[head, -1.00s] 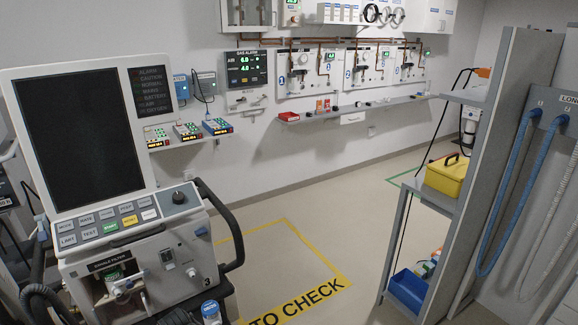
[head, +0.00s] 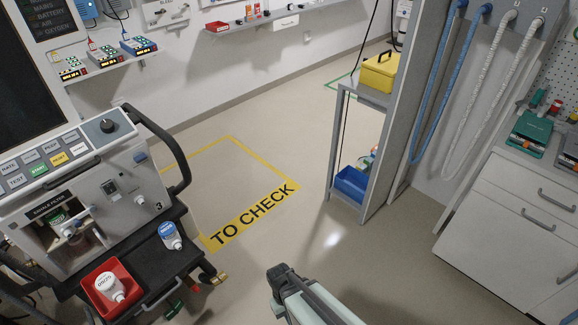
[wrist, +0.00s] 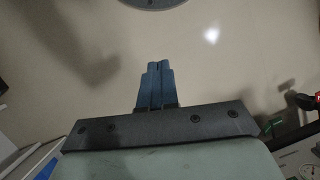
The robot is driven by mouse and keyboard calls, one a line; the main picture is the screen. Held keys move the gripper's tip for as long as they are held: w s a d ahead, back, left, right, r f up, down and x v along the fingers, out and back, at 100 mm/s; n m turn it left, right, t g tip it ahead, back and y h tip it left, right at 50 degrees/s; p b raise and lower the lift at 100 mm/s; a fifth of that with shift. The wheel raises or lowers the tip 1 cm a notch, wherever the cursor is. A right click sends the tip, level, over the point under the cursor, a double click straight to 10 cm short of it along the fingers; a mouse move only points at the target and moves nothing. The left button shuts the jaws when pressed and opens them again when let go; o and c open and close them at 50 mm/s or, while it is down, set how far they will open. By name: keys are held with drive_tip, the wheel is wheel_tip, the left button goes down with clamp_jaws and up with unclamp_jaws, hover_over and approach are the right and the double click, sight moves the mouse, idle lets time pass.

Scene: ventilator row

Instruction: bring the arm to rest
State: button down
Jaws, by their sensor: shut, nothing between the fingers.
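My gripper (wrist: 158,72) shows in the wrist view. Its two blue-grey fingers are together with nothing between them, and it hangs over bare beige floor, touching nothing. In the head view, part of my arm (head: 310,300), pale with a dark end, reaches in at the bottom centre, over open floor. I cannot tell the fingers apart there.
A ventilator (head: 95,200) on a cart stands at the left, with a red tray (head: 125,298) at its front. A grey shelf unit with a yellow case (head: 380,72) and white drawers (head: 510,215) stand right. The marked floor (head: 250,215) between is clear.

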drive_tip(key=s+d+f+m+g+y, duration=0.1)
drive_tip(key=s+d+f+m, duration=0.1)
drive_tip(key=s+d, duration=0.3)
drive_tip(key=s+d+f+m+g, duration=0.2)
drive_tip(key=s+d, duration=0.4)
drive_tip(key=d, duration=0.5)
drive_tip(key=shift+s+d+f+m+y, duration=0.15)
drive_tip(key=shift+d+f+m+y, duration=0.25)
drive_tip(key=shift+f+m, duration=0.45)
